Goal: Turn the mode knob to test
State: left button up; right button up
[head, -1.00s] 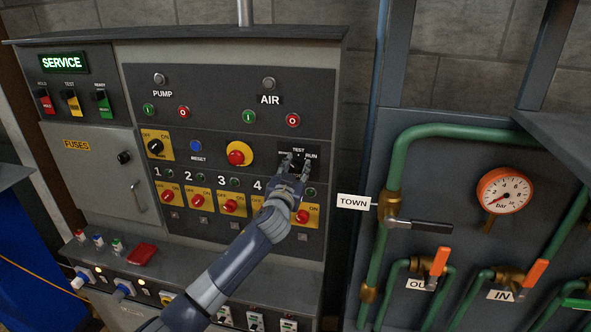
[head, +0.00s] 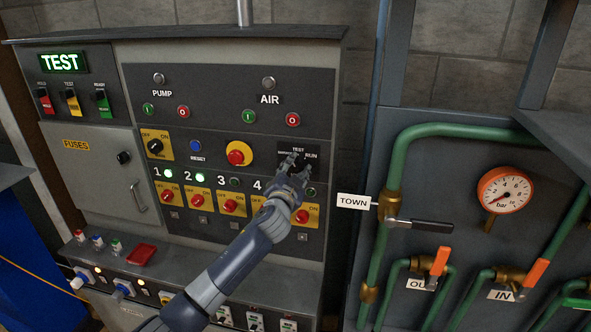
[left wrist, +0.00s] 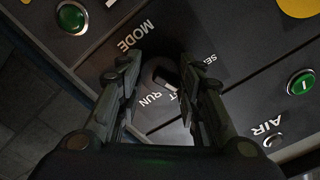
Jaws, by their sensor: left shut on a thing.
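The mode knob (left wrist: 167,78) is dark with a pale pointer mark, on a dark plate lettered MODE, TEST and RUN. The pointer faces the partly hidden TEST lettering. My left gripper (head: 296,160) is at this plate on the right of the control panel (head: 325,130), shut on the knob, with one finger on each side. Its fingers (left wrist: 157,72) hide much of the knob. The display (head: 62,62) at the top left reads TEST in green. My right gripper is in neither view.
A yellow-ringed red button (head: 238,153) is left of the gripper. Red switches on yellow plates (head: 229,203) run in a row below. Right of the panel stands a pipe board with a green pipe (head: 395,165) and a gauge (head: 504,190).

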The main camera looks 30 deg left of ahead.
pick_arm(q)
jog(key=shift+m, duration=1.9)
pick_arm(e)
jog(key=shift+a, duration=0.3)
pick_arm(q)
jog(key=o, duration=1.1)
jog(key=shift+c, duration=0.2)
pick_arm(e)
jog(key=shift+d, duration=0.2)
pick_arm(q)
jog(key=v, duration=1.2)
